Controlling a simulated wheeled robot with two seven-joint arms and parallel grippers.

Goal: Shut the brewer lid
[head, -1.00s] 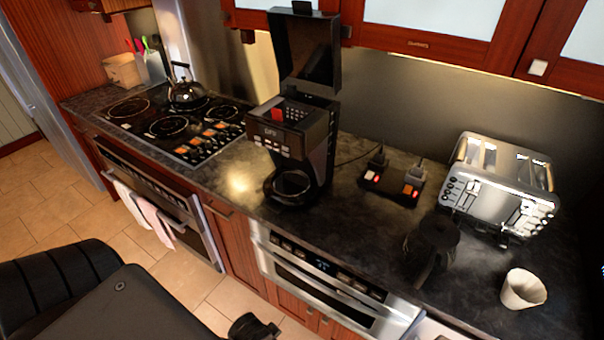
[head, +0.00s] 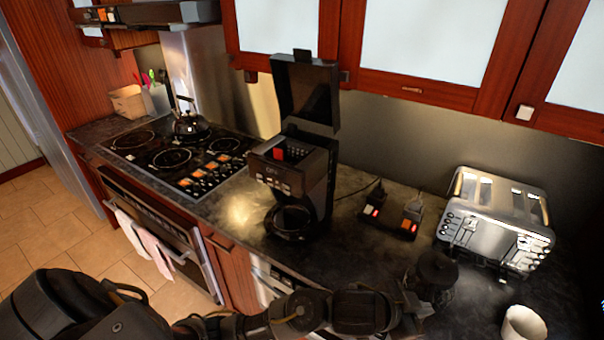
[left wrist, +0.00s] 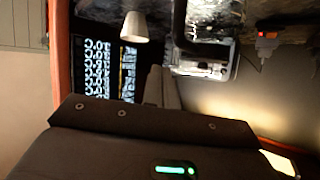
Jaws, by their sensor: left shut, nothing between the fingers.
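The black coffee brewer (head: 318,190) stands on the dark counter in the head view. Its lid (head: 306,92) is raised and stands open above the body, so the top with a small red part shows. My left arm comes in low from the left, and my left gripper (head: 418,304) is shut and empty. It is low at the front of the counter, right of and nearer than the brewer, close to the dark carafe, and apart from the lid. The brewer cannot be made out in the left wrist view. My right gripper is not in view.
The dark carafe (head: 436,272), a white cup (head: 523,324) and a silver toaster (head: 496,220) stand on the right. A power strip (head: 390,212) with plugs lies right of the brewer. The cooktop (head: 180,153) is on the left. Cabinets (head: 420,50) hang above.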

